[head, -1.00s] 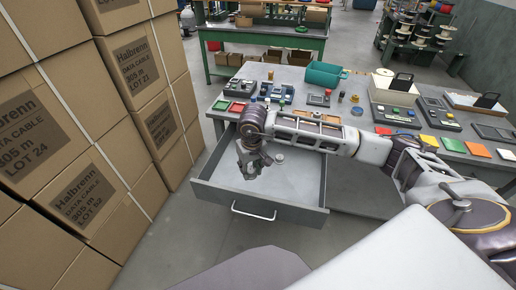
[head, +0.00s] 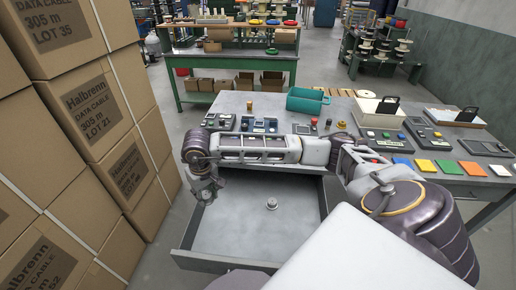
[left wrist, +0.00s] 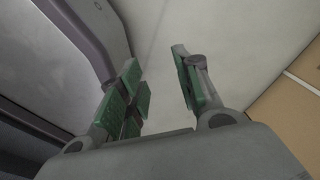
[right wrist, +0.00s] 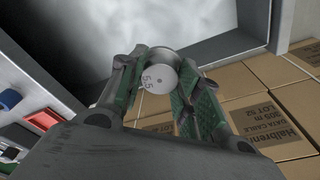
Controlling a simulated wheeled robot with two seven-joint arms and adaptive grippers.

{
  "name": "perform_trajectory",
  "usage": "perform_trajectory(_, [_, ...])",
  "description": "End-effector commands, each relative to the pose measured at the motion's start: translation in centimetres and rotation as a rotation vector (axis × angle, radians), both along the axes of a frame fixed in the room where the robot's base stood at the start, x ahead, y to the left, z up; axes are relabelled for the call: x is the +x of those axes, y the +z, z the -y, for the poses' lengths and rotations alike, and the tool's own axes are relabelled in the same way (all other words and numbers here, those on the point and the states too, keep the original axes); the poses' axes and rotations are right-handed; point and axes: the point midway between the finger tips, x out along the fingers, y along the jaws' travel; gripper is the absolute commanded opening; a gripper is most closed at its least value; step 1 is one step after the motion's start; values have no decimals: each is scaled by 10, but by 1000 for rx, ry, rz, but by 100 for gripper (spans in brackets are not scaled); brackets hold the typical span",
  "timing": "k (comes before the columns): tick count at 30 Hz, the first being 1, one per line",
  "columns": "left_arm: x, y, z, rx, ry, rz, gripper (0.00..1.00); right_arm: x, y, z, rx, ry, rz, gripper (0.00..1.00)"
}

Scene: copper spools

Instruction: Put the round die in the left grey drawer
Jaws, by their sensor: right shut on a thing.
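The round die (right wrist: 158,79), a pale disc marked "5.5" with a small centre hole, sits between the green-padded fingers of my right gripper (right wrist: 160,84). In the head view my right gripper (head: 204,192) hangs at the left side of the open grey drawer (head: 235,232); the die is not clear there. A small round metal piece (head: 271,203) lies apart on the drawer floor. My left gripper (left wrist: 158,60) shows only in the left wrist view, with its fingers apart and nothing between them.
Stacked cartons (head: 85,120) stand close to the left of the drawer. The grey workbench (head: 345,105) above it carries a teal bin (head: 308,101), control boxes and coloured tiles. The drawer floor is mostly bare.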

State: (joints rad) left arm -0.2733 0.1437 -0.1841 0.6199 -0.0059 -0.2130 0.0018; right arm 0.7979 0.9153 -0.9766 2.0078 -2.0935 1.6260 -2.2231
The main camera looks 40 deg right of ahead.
Motion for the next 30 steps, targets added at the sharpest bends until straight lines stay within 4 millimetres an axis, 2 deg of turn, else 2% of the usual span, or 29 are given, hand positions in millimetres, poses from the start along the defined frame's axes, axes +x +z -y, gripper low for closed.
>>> perform_trajectory(12, [-9, -1, -2, 3, -1, -12, 33, 0, 0, 0, 0, -1, 1, 1])
perform_trajectory(17, [-2, -2, 1, 0, -1, -6, 33, 2, -2, 3, -1, -27, 0, 1])
perform_trajectory(23, [19, -6, 12, -9, 2, 6, 33, 9, -10, 15, -3, -151, -6, 1])
perform_trajectory(30, [60, -6, 34, -27, 4, 26, 33, 22, -23, 41, -5, -417, -10, 1])
